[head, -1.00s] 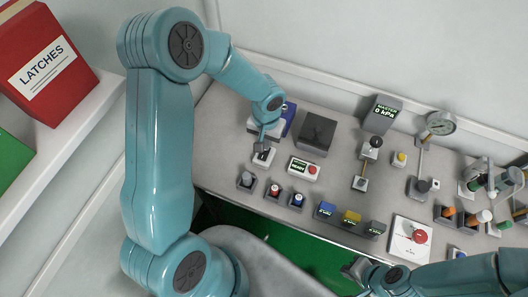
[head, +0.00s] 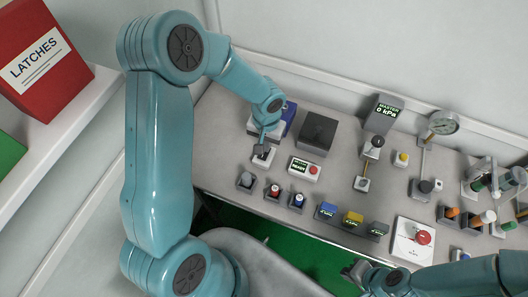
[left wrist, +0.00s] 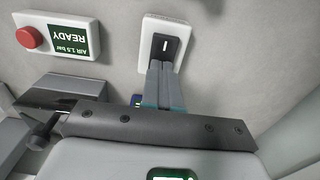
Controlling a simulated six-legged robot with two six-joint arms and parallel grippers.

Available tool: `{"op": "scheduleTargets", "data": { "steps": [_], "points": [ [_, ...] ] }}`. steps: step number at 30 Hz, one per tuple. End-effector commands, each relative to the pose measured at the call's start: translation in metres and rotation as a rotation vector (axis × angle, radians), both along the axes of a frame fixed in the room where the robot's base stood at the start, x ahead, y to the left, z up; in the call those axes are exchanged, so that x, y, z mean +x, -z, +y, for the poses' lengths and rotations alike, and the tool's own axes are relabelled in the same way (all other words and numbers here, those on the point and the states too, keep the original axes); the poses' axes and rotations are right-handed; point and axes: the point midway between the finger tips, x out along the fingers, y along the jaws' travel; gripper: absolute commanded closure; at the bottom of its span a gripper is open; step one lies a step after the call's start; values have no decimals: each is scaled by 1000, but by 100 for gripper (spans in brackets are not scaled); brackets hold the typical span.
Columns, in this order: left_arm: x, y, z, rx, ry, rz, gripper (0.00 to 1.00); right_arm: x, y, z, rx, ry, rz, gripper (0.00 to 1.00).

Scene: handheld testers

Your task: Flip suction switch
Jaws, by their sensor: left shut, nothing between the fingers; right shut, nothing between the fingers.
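The switch is a white plate with a dark rocker; its plate (head: 267,161) lies on the grey bench below my left gripper in the head view. In the left wrist view, the plate (left wrist: 183,30) and the black rocker (left wrist: 163,46) with a white mark show clearly. My left gripper (head: 261,151) is shut and empty. Its fingertips (left wrist: 164,66) are at the near end of the rocker; I cannot tell whether they touch it. The fingers hide the rocker's lower part. My right gripper (head: 351,269) is shut and empty at the bench's front edge.
A READY box (head: 304,168) with a red button stands right of the switch. A dark block (head: 318,132) is behind it. Small cups (head: 246,181) line the front. A gauge (head: 443,122) and a display reading 0 kPa (head: 383,112) stand further right.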

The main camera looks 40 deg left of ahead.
Motion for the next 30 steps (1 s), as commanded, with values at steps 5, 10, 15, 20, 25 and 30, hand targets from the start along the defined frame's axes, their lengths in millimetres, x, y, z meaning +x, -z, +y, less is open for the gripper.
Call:
{"op": "scheduleTargets", "data": {
  "steps": [5,10,15,20,25,30],
  "points": [
    [-1,-2,0,0,0,2,100,0,-2,0,0,0,0,100],
    [0,-16,0,0,-1,0,100,0,-11,0,0,0,0,100],
    [0,-31,0,0,0,1,100,0,-20,0,0,0,0,100],
    [0,-45,0,0,0,0,100,0,-28,0,0,0,0,100],
    [0,-60,0,0,-1,1,100,0,-37,0,0,0,0,100],
    [0,-70,0,0,1,1,100,0,-43,0,0,0,0,100]
  ]
}}
